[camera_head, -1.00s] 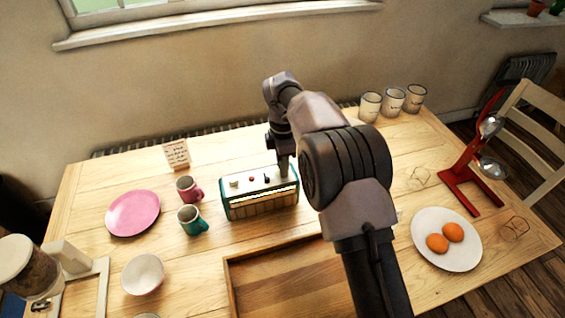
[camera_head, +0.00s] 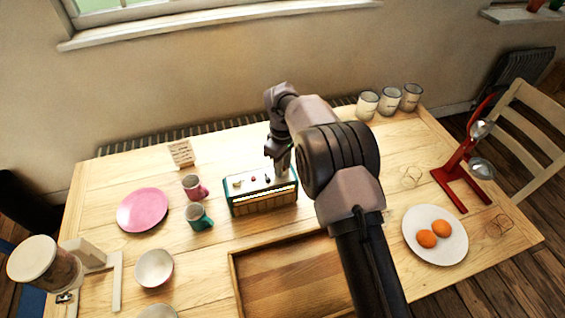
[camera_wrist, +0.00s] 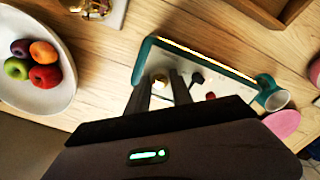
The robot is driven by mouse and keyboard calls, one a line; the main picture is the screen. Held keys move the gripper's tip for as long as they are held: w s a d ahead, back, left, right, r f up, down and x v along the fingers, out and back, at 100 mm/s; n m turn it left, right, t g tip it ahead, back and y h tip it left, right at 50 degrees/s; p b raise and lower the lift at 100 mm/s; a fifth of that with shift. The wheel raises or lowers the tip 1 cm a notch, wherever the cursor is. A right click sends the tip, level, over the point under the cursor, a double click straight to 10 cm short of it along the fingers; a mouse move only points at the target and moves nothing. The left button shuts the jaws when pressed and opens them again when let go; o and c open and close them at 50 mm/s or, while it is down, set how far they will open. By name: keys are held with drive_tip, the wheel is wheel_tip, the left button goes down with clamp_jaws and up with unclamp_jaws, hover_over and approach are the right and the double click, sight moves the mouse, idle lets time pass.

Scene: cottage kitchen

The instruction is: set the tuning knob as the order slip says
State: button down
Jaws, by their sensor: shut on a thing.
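The radio (camera_head: 262,201), teal with a pale top and a light front strip, stands on the table. In the head view my gripper (camera_head: 282,168) is at the radio's right end. The order slip (camera_head: 181,153) stands behind, its writing unreadable.
Pink (camera_head: 194,187) and teal (camera_head: 199,217) mugs stand close left of the radio, beside a pink plate (camera_head: 142,210). A wooden tray (camera_head: 233,270) lies in front. A plate of oranges (camera_head: 435,253) and a red stand (camera_head: 452,195) are at right. The wrist view shows a fruit dish (camera_wrist: 62,99).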

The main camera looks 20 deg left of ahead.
drive_tip(key=m, duration=0.3)
drive_tip(key=shift+m, duration=0.4)
drive_tip(key=m, duration=0.3)
drive_tip(key=shift+m, duration=0.3)
drive_tip(key=m, duration=0.3)
drive_tip(key=shift+m, duration=0.3)
drive_tip(key=m, duration=0.4)
drive_tip(key=shift+m+b, duration=0.3)
drive_tip(key=m, duration=0.3)
drive_tip(key=shift+m+b, duration=0.3)
drive_tip(key=shift+b, duration=0.05)
drive_tip(key=m+b, duration=0.1)
drive_tip(key=m, duration=0.3)
drive_tip(key=shift+m, duration=0.3)
drive_tip(key=m, duration=0.3)
drive_tip(key=shift+m+b, duration=0.3)
drive_tip(key=shift+b, duration=0.1)
drive_tip(key=shift+m+b, duration=0.4)
drive_tip(key=shift+m, duration=1.4)
